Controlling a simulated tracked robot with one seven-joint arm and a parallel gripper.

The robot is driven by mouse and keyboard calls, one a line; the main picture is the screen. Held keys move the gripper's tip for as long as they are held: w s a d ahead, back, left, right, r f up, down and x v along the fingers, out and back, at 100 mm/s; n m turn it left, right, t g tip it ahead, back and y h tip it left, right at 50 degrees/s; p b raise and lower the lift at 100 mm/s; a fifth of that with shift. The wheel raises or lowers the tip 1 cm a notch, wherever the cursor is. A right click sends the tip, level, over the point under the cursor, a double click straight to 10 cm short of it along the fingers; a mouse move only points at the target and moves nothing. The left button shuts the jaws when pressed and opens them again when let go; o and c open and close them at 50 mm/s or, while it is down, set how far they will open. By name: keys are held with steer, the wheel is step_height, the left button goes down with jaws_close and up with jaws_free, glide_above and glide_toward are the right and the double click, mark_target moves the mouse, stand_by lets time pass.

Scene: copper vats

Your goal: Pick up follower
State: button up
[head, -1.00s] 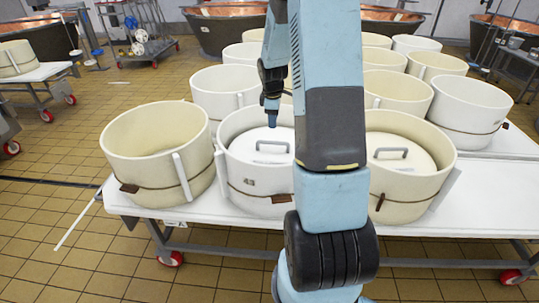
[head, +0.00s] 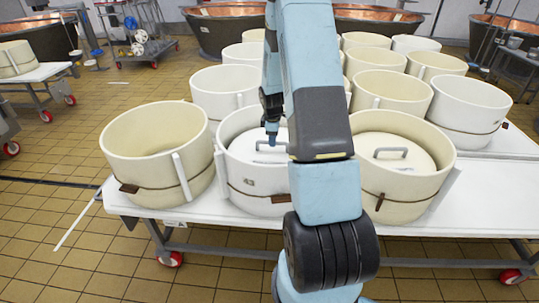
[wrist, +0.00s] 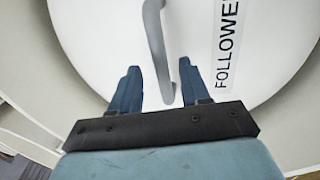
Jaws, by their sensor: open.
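The follower (wrist: 100,35) is a white round lid labelled "FOLLOWE…", with a grey bar handle (wrist: 157,40) across it in the wrist view. In the head view the follower (head: 250,151) sits inside a cream tub (head: 238,185) near the front of the table, partly hidden by my arm. My gripper (wrist: 160,85) is open, its two blue fingers pointing at the follower. In the wrist view the handle's near end lies between the fingers. In the head view my gripper (head: 272,138) is at the handle. I cannot tell whether it touches.
A similar lid with a handle (head: 391,153) sits in the tub to the right. An open, empty tub (head: 157,152) stands to the left. Several more tubs stand behind on the white table (head: 470,215). The table's front right is clear.

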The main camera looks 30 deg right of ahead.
steer(key=shift+w+d+f, duration=0.1)
steer(key=shift+w+f, duration=0.15)
steer(key=shift+f, duration=0.75)
steer(key=shift+w+f, duration=0.25)
steer(key=shift+f, duration=0.75)
steer(key=shift+c, duration=0.4)
steer(key=c, duration=0.7)
jaws_close()
steer(key=shift+r, duration=0.1)
